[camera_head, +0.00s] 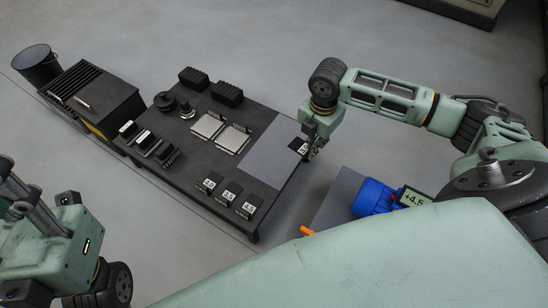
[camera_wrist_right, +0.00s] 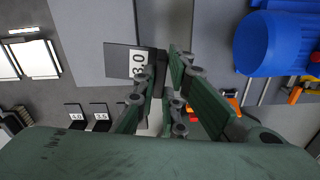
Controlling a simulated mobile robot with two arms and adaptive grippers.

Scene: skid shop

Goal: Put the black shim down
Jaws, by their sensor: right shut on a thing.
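My right gripper (camera_head: 311,152) is shut on the black shim (camera_head: 298,145), at the right edge of the dark table. In the right wrist view the shim (camera_wrist_right: 117,58) is a black plate with a white label, apparently reading 3.0, standing out from between the fingertips (camera_wrist_right: 163,75). It is over or on the plain grey sheet (camera_head: 270,158); whether it touches the sheet I cannot tell. My left arm shows at the lower left; its gripper (camera_head: 20,205) is partly cut off and its fingers are unclear.
Several black shims with white number labels (camera_head: 229,195) stand along the table's front edge. Two metallic plates (camera_head: 220,132), black blocks (camera_head: 226,93) and round dark parts (camera_head: 164,101) lie farther left. A blue motor (camera_head: 374,196) with a +4.5 display (camera_head: 413,197) sits right of the table.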

